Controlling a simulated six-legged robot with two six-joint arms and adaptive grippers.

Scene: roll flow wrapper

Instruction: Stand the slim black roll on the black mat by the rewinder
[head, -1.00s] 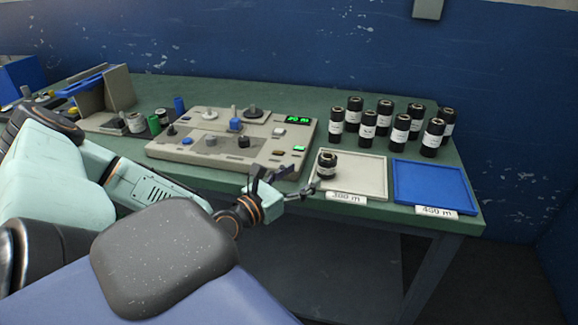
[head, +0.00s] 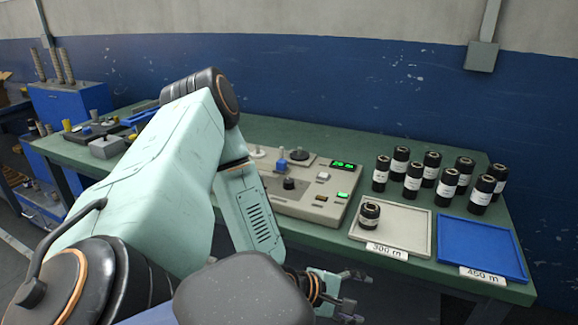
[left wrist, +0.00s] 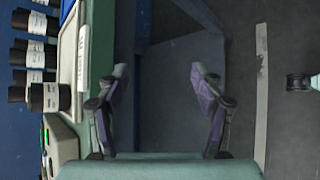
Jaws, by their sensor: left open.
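Several tall black rolls with white labels (head: 413,182) stand at the back right of the green table. A shorter black roll (head: 369,215) stands in the left corner of the pale 300 m tray. I cannot tell which roll is the slim one. The rewinder (head: 305,198) is a beige machine with a green display, partly hidden by my left arm. I cannot make out the black mat; my arm covers the table left of the rewinder. My left gripper (head: 354,294) is open and empty, off the table's front edge; in the left wrist view its fingers (left wrist: 159,78) stand apart over the floor.
The pale tray (head: 418,212) and blue 450 m tray (head: 478,247) lie along the front right edge. A dark tray with small parts (head: 88,133) is at the far left, near a blue cabinet (head: 70,103). Floor lies below the gripper.

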